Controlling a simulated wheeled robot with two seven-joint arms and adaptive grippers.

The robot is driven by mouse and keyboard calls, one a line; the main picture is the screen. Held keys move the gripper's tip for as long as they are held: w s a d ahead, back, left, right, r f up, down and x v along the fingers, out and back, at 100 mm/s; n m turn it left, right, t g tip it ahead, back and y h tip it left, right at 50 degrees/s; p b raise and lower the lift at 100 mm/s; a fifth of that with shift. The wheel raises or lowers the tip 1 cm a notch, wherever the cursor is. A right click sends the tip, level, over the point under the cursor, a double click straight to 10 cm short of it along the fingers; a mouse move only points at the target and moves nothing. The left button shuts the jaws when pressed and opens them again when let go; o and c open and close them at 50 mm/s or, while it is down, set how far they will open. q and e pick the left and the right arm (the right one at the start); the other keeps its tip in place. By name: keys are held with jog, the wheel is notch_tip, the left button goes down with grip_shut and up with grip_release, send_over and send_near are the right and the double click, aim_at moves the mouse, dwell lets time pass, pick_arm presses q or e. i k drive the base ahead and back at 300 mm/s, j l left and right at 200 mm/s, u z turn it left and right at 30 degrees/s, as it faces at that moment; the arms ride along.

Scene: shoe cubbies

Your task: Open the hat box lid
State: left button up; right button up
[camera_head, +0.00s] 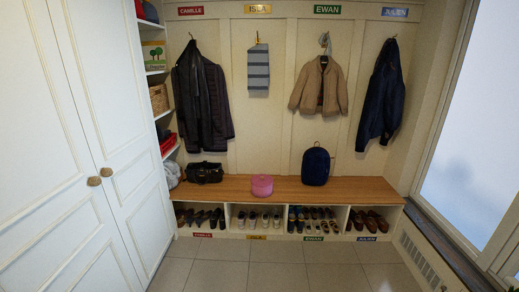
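A small round pink hat box (262,187) stands on the wooden bench top, left of the bench's middle. Its lid (262,179) appears to be on, with a slightly wider rim at the top. Neither of my grippers is in the head view, and no arm shows near the box.
The wooden bench (338,190) also carries a black bag (204,172) to the left and a dark blue backpack (316,167) to the right. Shoe cubbies (232,222) lie below. White cupboard doors (100,150) stand at left. The tiled floor (280,270) in front is clear.

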aim_at(262, 180)
jog(key=i, duration=1.7)
jog(key=i+j+z, duration=0.1)
jog(key=i, duration=1.65)
